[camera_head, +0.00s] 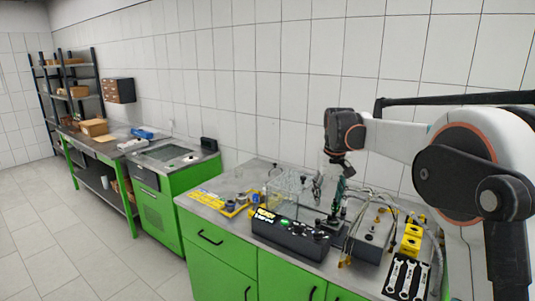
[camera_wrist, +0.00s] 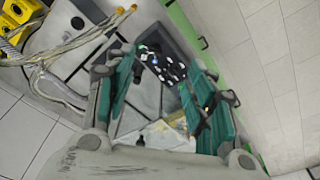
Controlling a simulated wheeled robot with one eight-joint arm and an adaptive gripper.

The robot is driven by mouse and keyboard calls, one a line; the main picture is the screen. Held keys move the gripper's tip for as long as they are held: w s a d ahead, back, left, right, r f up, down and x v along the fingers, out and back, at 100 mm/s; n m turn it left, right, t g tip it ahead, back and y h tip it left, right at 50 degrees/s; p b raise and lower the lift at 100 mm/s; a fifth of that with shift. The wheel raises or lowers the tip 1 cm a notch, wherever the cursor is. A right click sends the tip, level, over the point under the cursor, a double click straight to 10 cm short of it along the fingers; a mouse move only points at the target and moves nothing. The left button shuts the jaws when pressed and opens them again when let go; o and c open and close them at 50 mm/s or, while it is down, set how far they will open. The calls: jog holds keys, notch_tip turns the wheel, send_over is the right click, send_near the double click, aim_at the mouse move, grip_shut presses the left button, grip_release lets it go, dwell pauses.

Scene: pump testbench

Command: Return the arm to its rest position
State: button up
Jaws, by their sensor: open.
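My arm reaches in from the right in the head view, and my gripper (camera_head: 331,200) hangs from its end, pointing down over the green testbench (camera_head: 228,258). In the wrist view my gripper (camera_wrist: 160,100) shows two teal-padded fingers spread apart, with nothing held between them. Beyond the fingers lies the black control box (camera_head: 290,240) with buttons, which also shows in the wrist view (camera_wrist: 165,60). A clear box (camera_head: 283,197) stands left of my gripper in the head view. Whether the fingertips touch anything is too small to tell.
A grey unit with hoses (camera_head: 368,245) and a yellow block (camera_head: 411,238) stand right of my gripper. A wrench board (camera_head: 407,277) lies at the front right. A yellow tray (camera_head: 232,205) is on the left. Open floor (camera_head: 120,270) lies in front of the benches.

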jog(key=s+r+t+b, duration=0.3)
jog(key=s, duration=1.7)
jog(key=s+f+t+b, duration=0.1)
jog(key=s+f, duration=0.4)
jog(key=s, duration=0.4)
jog(key=s+f+t+b, duration=0.1)
jog(key=s+f, duration=0.5)
jog(key=s, duration=0.4)
jog(key=shift+f+t, duration=0.3)
